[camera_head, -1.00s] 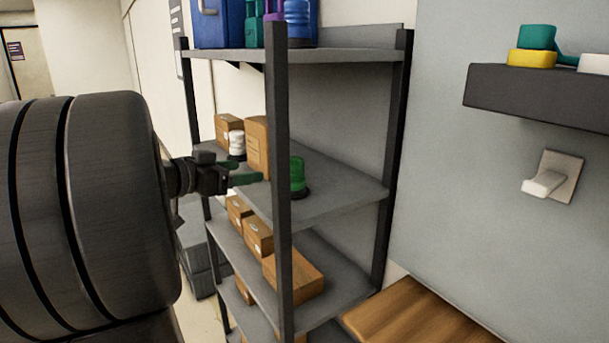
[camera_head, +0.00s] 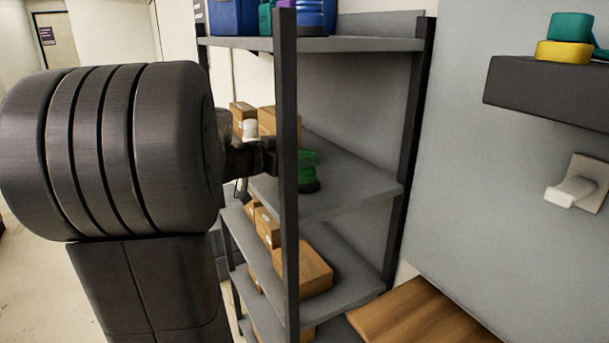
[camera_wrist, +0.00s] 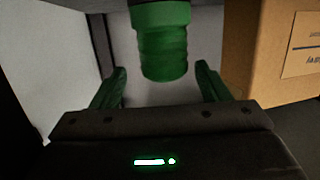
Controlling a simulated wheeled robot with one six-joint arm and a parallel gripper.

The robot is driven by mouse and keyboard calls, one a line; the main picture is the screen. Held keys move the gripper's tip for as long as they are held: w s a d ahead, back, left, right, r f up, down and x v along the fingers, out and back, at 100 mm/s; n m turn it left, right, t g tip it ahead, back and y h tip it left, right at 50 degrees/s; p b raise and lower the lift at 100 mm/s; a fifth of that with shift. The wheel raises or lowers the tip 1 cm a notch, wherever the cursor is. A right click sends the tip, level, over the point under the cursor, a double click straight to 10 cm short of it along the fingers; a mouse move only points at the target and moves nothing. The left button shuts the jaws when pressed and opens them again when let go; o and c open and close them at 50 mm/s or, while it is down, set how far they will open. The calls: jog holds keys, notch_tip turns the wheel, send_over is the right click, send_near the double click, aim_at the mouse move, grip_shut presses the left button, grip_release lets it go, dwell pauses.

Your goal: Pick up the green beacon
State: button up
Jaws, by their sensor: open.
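The green beacon (camera_head: 308,172) stands upright on the middle shelf, on a dark base, just right of the front shelf post. In the wrist view the green beacon (camera_wrist: 163,42) is at the top centre, upside down in the picture. My gripper (camera_wrist: 158,82) is open, with one green finger to each side of the beacon's domed end. No contact with the beacon can be made out. In the head view my gripper is at the beacon's left, partly hidden behind the post.
The dark front post (camera_head: 286,150) stands close to my arm. Cardboard boxes (camera_head: 279,122) and a white item (camera_head: 250,129) are on the same shelf; one box (camera_wrist: 275,55) is near the gripper in the wrist view. More boxes (camera_head: 303,268) lie below. The shelf's right part is clear.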

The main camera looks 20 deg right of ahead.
jog(key=x, duration=0.4)
jog(key=shift+w+d+f, duration=0.2)
jog(key=shift+w+f, duration=0.05)
jog(key=shift+w, duration=0.05)
jog(key=c, duration=1.3)
jog(key=shift+c, duration=0.3)
jog(key=shift+r, duration=0.15)
